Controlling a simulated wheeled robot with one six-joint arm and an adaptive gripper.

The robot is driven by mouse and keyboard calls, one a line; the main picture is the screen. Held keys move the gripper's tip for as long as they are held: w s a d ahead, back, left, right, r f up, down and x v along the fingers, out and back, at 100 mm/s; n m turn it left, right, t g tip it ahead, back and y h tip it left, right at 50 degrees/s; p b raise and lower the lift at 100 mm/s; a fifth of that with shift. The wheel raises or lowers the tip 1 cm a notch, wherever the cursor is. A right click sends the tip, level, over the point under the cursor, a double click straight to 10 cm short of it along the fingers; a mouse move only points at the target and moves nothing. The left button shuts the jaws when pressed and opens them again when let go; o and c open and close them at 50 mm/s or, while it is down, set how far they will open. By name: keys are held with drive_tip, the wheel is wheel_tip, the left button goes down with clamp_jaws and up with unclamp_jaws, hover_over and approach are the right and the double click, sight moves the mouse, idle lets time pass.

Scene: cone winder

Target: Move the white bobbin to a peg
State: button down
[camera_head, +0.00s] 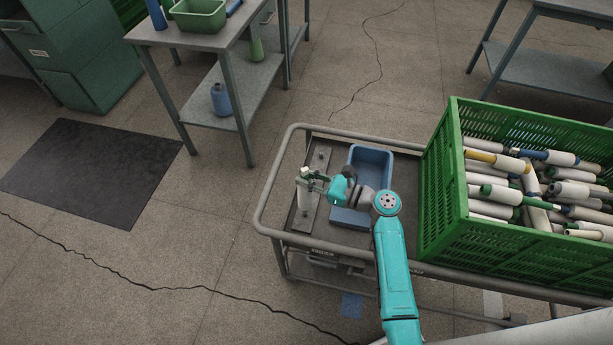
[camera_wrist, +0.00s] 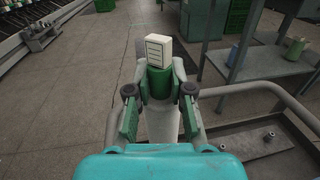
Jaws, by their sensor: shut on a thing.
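A white bobbin (camera_head: 304,193) with a green band near its top is upright in my gripper (camera_head: 306,181), at the left end of the cart. In the wrist view, the white bobbin (camera_wrist: 162,122) runs down between the two green finger pads of my gripper (camera_wrist: 160,92), which is shut on it. A small white block with dark lines shows above its green band. A grey peg strip (camera_head: 321,158) lies on the cart, and short pegs (camera_wrist: 268,137) show at lower right in the wrist view. The bobbin's foot looks over the strip; I cannot tell whether it sits on a peg.
A blue bin (camera_head: 371,155) stands on the cart right of the strip. A green crate (camera_head: 484,235) full of bobbins takes the right side. The cart's raised rail (camera_head: 268,200) borders the left end. A grey table (camera_head: 200,38) stands beyond.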

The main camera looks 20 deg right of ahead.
drive_tip(key=shift+f, duration=2.45)
idle(0.5)
drive_tip(key=c, duration=1)
unclamp_jaws()
drive_tip(key=shift+o, duration=0.2)
drive_tip(key=v, duration=1.2)
